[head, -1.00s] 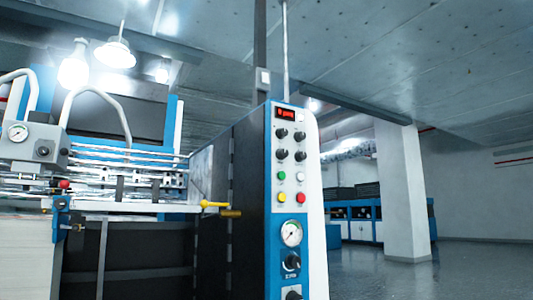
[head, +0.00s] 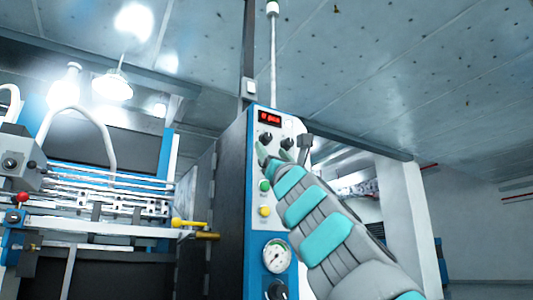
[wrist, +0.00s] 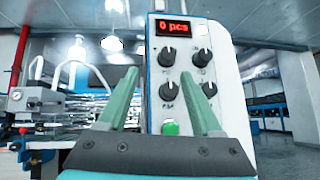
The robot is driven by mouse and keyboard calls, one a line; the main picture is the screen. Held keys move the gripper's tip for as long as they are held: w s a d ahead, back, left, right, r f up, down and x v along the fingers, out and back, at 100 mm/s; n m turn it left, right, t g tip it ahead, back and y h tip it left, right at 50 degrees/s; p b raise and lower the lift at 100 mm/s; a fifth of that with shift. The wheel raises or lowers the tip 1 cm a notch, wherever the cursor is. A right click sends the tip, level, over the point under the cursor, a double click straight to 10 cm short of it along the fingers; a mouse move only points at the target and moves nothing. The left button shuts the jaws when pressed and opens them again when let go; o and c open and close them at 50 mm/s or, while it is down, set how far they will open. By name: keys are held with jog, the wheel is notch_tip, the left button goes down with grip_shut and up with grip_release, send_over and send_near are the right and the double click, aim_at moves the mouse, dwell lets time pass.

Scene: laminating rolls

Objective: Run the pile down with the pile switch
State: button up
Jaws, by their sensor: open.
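The control panel (head: 262,205) stands on the machine's right end, with a blue edge and a red display (head: 269,118). In the wrist view, the display (wrist: 172,27) reads "0 pcs" above an upper-left knob (wrist: 167,56), an upper-right knob (wrist: 202,57), a lower-left knob (wrist: 167,93) and a lower-right knob (wrist: 208,89). A green button (wrist: 170,128) is below them. The knob labels are too small to read, so I cannot tell which is the pile switch. My gripper (head: 275,157) is open in front of the knobs; its fingers (wrist: 160,74) show no hold on any. The pile is not clearly visible.
Below are a yellow button (head: 264,211) and a pressure gauge (head: 276,257). A yellow-ended handle (head: 188,223) sticks out left of the panel. A white pillar (head: 405,215) stands behind at right, with open floor beyond.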

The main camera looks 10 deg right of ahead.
aim_at(268, 139)
jog(key=shift+m+h, duration=0.5)
jog(key=shift+m, duration=0.1)
jog(key=p+x, duration=0.4)
jog(key=d+p+x, duration=0.1)
jog(key=p+x, duration=0.1)
jog(key=shift+w+d+r+p, duration=0.1)
jog(key=shift+w+r+p, duration=0.1)
jog(key=shift+r+p, duration=0.2)
jog(key=shift+w+r+p, duration=0.35)
jog(key=shift+w+p, duration=0.15)
jog(key=shift+w, duration=0.05)
jog(key=shift+c, duration=0.4)
grip_shut()
